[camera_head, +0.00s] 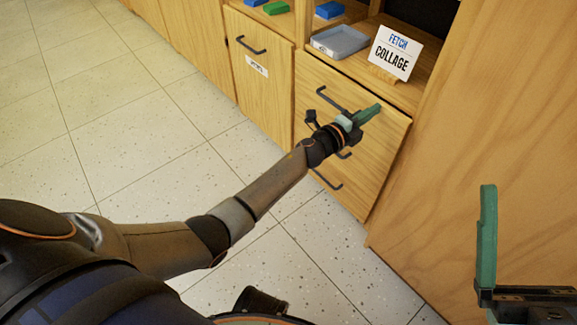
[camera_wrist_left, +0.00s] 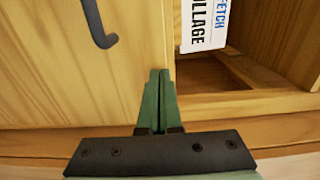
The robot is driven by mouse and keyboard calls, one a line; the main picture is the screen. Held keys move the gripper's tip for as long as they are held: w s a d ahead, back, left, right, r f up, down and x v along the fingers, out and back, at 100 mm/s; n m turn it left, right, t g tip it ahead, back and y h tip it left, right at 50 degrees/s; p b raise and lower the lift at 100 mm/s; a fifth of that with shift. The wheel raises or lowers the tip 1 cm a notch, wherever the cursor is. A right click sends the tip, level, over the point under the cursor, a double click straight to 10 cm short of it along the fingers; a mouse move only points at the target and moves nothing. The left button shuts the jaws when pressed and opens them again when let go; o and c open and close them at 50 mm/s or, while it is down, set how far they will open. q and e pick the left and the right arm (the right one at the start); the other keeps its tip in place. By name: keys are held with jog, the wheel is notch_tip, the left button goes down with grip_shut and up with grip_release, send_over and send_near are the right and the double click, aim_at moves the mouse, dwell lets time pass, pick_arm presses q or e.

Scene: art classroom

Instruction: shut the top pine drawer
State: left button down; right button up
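The top pine drawer (camera_head: 318,76) is at the top of a light wood front with several dark bar handles. Its upper handle (camera_head: 332,101) also shows in the left wrist view (camera_wrist_left: 97,27). My left gripper (camera_head: 368,113) is shut and empty, its green fingers together near the right part of the drawer's upper edge. In the left wrist view its tips (camera_wrist_left: 159,72) sit by that edge; contact cannot be told. How far the drawer stands out is unclear, and my gripper hides part of its front. My right gripper (camera_head: 488,235) is partly cut off, one finger upright at the bar's end.
A shelf above the drawers holds a grey tray (camera_head: 341,41) and a "FETCH COLLAGE" card (camera_head: 395,52) on a wooden stand. A cupboard door (camera_head: 262,68) with a dark handle is to the left. A tall wood panel (camera_head: 490,130) stands on the right. The tiled floor (camera_head: 110,120) is clear.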

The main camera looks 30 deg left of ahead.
pick_arm(q)
jog(key=shift+w+d+r, duration=0.1)
jog(key=shift+w+r, duration=0.15)
jog(key=shift+w, duration=0.2)
pick_arm(e)
jog(key=shift+w+d, duration=0.1)
jog(key=shift+w, duration=0.15)
jog(key=shift+r, duration=0.1)
